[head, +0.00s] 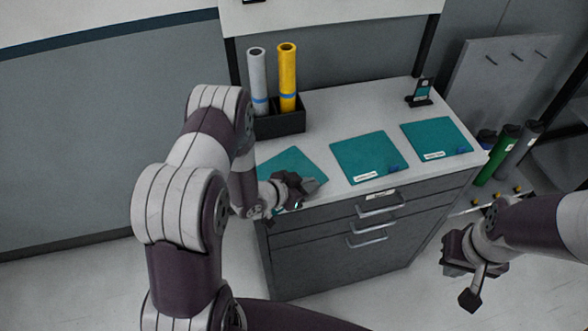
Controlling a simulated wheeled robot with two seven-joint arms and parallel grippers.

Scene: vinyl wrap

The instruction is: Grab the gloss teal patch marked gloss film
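Three teal patches lie on the cabinet top: a left patch (290,160), a middle patch (362,152) and a right patch (436,135). The middle and right patches carry small white labels at their front edges, too small to read. My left gripper (308,187) is at the front right corner of the left patch and hides part of it. I cannot tell whether it touches or holds the patch. Any label on the left patch is mostly hidden. My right gripper (472,292) is away from the cabinet, low at the right, with nothing visible in it.
A black holder (281,123) with a grey roll (258,80) and a yellow roll (288,75) stands at the back left of the cabinet top (345,108). A small black stand (420,93) is at the back right. Green (497,153) and grey rolls stand right of the cabinet.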

